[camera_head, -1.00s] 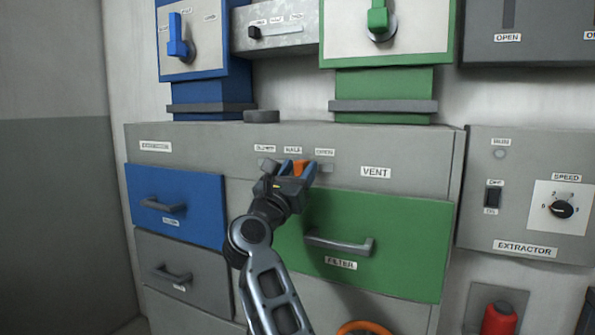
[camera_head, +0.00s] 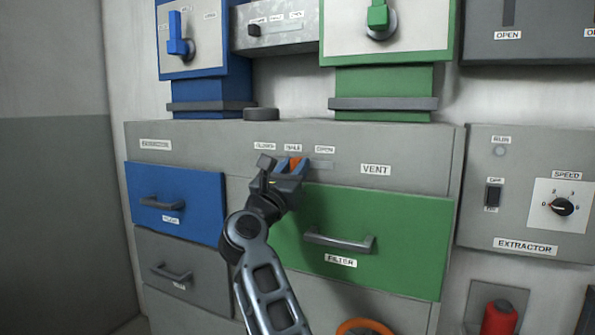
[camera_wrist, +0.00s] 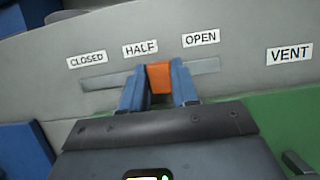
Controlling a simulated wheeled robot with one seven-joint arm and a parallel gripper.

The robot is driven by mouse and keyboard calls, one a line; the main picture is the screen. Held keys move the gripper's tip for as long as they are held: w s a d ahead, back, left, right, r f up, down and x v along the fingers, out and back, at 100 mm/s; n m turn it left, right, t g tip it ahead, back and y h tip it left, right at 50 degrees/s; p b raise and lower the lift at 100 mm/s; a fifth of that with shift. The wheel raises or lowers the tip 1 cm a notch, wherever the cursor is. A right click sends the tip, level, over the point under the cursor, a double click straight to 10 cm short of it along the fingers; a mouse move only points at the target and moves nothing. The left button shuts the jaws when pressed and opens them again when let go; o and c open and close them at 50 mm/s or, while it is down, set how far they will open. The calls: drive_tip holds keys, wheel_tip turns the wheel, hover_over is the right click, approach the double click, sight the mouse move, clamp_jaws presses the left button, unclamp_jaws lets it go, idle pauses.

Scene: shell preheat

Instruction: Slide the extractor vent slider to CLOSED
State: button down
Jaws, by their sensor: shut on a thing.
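The extractor vent slider has an orange knob (camera_wrist: 160,77) in a grey slot (camera_wrist: 206,67) on the cabinet face. Labels CLOSED (camera_wrist: 87,59), HALF (camera_wrist: 140,48) and OPEN (camera_wrist: 201,39) run left to right above the slot. My gripper (camera_head: 292,166) is shut on the orange knob, with one blue finger on each side of it. In the wrist view the knob is just right of below HALF, between HALF and OPEN. My gripper hides part of the slot's left side in the head view.
The VENT label (camera_head: 376,170) is right of the slot. Below are a green FILTER drawer (camera_head: 400,225) and a blue drawer (camera_head: 195,190), both with protruding handles. The extractor panel (camera_head: 525,220) is at the right.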

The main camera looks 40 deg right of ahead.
drive_tip(key=w+a+b, duration=0.1)
drive_tip(key=w+b, duration=0.1)
drive_tip(key=w, duration=0.1)
drive_tip(key=w+a+b, duration=0.1)
drive_tip(key=w+b, duration=0.1)
drive_tip(key=w, duration=0.1)
drive_tip(key=w+a+b, duration=0.1)
drive_tip(key=w+b, duration=0.1)
drive_tip(key=w, duration=0.1)
drive_tip(key=shift+w+a+b, duration=0.25)
drive_tip(key=shift+b, duration=0.1)
drive_tip(key=c, duration=0.9)
unclamp_jaws()
drive_tip(key=shift+b+v, duration=0.55)
drive_tip(key=shift+v, duration=3.35)
drive_tip(key=shift+w+f, duration=0.1)
